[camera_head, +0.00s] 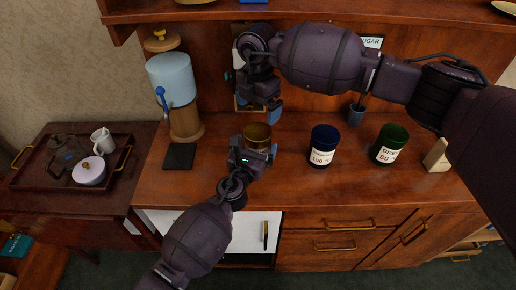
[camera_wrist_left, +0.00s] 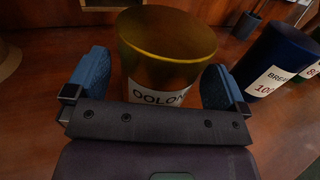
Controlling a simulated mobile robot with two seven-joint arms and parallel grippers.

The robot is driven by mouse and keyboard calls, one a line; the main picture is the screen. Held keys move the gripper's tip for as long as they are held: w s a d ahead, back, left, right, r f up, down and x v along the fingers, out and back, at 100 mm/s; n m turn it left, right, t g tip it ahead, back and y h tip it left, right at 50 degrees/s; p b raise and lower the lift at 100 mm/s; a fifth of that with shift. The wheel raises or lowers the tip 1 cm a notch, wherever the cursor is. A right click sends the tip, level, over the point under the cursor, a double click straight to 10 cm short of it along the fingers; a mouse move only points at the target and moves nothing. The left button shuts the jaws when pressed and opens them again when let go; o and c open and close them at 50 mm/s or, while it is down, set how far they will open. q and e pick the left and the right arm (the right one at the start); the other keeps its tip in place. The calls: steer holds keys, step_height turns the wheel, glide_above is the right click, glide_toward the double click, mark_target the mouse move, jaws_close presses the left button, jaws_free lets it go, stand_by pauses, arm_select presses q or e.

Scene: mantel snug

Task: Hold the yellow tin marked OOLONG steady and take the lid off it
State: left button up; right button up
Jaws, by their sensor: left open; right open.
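The yellow tin marked OOLONG (camera_head: 258,133) stands upright on the wooden counter, its lower part hidden by my left gripper in the head view. In the left wrist view the tin (camera_wrist_left: 164,60) has its golden lid on and its OOLONG label facing me. My left gripper (camera_wrist_left: 158,85) is open, with one blue finger on each side of the tin; small gaps seem to show. It also appears in the head view (camera_head: 254,150). My right gripper (camera_head: 258,110) is open above and behind the tin, fingers pointing down, apart from the lid.
A blue tin (camera_head: 323,146) and a green tin (camera_head: 390,145) stand to the right on the counter (camera_head: 290,185). A grinder-like dispenser (camera_head: 175,90) and a black square pad (camera_head: 180,156) are at left. A small dark cup (camera_head: 356,112) stands behind. A side table holds a tray (camera_head: 30,177).

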mark_target(258, 131)
arm_select(q)
steer(key=shift+w+d, duration=0.25)
steer(key=shift+w, duration=0.4)
steer(key=c, duration=1.2)
arm_select(e)
steer(key=shift+m, duration=0.4)
step_height(258, 131, down, 8)
steer(key=shift+r, duration=0.1)
